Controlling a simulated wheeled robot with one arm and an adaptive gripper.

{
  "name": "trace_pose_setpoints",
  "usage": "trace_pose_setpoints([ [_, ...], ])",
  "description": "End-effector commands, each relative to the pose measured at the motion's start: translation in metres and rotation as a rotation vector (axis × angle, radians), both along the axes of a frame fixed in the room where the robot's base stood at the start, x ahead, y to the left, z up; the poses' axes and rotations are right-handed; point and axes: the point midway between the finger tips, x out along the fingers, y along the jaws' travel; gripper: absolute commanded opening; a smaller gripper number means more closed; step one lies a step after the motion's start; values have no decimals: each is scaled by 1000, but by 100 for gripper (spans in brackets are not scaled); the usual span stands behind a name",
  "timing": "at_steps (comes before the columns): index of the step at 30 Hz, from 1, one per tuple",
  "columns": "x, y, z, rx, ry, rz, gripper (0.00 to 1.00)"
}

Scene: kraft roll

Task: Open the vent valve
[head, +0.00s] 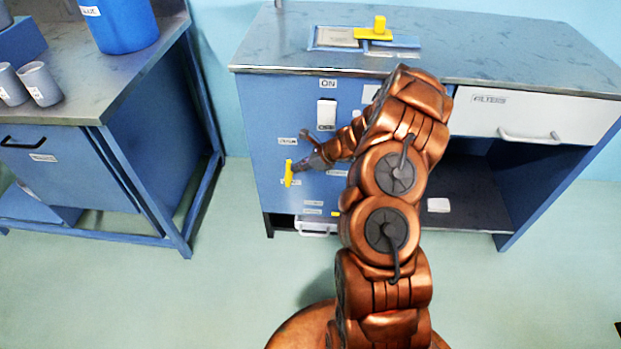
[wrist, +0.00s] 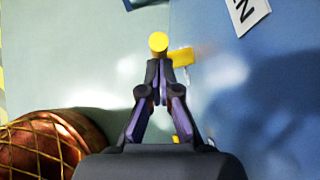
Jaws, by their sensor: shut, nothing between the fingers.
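The vent valve appears to be the yellow upright handle (head: 288,172) on the left part of the blue cabinet front; the labels beside it are too small to read. In the wrist view, a round yellow end (wrist: 158,42) shows just beyond my fingertips, with a yellow piece (wrist: 183,57) to its right. My gripper (head: 299,167) is at the handle's right side in the head view. In the wrist view my gripper (wrist: 160,70) has its fingers together with nothing between them. I cannot tell whether the fingertips touch the handle.
A white switch (head: 326,114) under an ON label is above and right of the handle. A worktop (head: 480,50) overhangs the panel. A white FILTERS drawer (head: 520,115) is at right. A separate blue bench (head: 150,130) stands left, with clear floor between.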

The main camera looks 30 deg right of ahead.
Motion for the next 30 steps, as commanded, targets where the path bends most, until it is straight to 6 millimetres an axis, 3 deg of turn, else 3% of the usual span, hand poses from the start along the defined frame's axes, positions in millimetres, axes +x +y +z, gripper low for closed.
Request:
trace_pose_setpoints([
  [10,-20,-22,-1,0,2,9,0],
  [22,-58,-62,43,0,-2,0,0],
  [30,-73,-75,60,-2,0,3,0],
])
